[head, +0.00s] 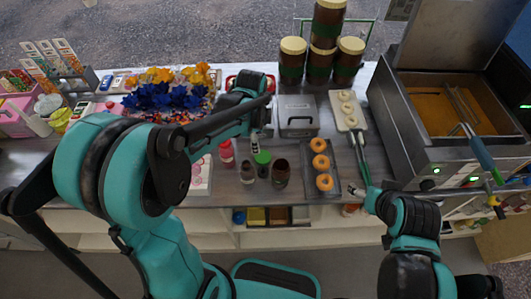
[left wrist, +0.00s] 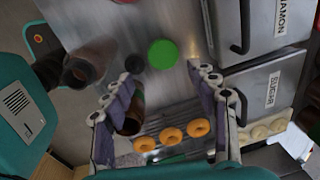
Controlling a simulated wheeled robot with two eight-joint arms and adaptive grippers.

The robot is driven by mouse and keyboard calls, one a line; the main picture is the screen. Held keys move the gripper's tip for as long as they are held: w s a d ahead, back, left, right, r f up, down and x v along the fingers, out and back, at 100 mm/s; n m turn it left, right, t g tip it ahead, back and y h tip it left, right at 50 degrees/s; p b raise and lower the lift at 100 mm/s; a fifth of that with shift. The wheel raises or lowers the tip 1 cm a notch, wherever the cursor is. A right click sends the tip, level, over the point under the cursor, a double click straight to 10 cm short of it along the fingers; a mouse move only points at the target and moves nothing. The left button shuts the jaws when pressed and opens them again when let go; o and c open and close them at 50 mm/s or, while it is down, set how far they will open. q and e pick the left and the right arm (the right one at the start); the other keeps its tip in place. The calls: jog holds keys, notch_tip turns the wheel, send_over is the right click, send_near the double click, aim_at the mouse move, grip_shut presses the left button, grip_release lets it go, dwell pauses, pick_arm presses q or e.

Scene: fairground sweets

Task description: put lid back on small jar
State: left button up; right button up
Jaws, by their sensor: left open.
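A green round lid (head: 262,157) shows between two brownish jars on the steel counter. It is a flat green disc in the left wrist view (left wrist: 162,54). I cannot tell whether it lies on the counter or on something. One dark brown jar (head: 281,173) stands right of it, and shows between my fingers in the left wrist view (left wrist: 128,121). Another jar (head: 247,173) stands left of it. My left gripper (head: 255,141) is open and empty above and behind the lid. My right gripper (head: 362,197) is near the counter's front edge; its jaws are unclear.
A tray with doughnuts (head: 320,165) lies right of the jars. A red-capped bottle (head: 227,152) stands to the left. Steel boxes (head: 298,115) are behind. A fryer (head: 450,110) fills the right. Large brown jars (head: 323,60) stand at the back.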

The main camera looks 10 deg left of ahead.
aim_at(260, 156)
pick_arm(q)
jog(key=f+m, duration=0.1)
jog(key=w+f+m, duration=0.1)
jog(key=f, duration=0.1)
jog(key=w+f+m+g, duration=0.1)
jog(key=shift+w+d+f, duration=0.15)
jog(key=shift+w+d, duration=0.05)
jog(key=shift+d, duration=0.05)
jog(key=shift+s, duration=0.1)
jog(key=shift+f, duration=0.1)
jog(key=shift+f+b, duration=0.4)
jog(key=shift+f, duration=0.8)
jog(key=shift+f, duration=0.1)
notch_tip(260, 156, down, 5)
jog(key=shift+f+b, duration=0.1)
jog(key=shift+b, duration=1)
jog(key=shift+s, duration=0.1)
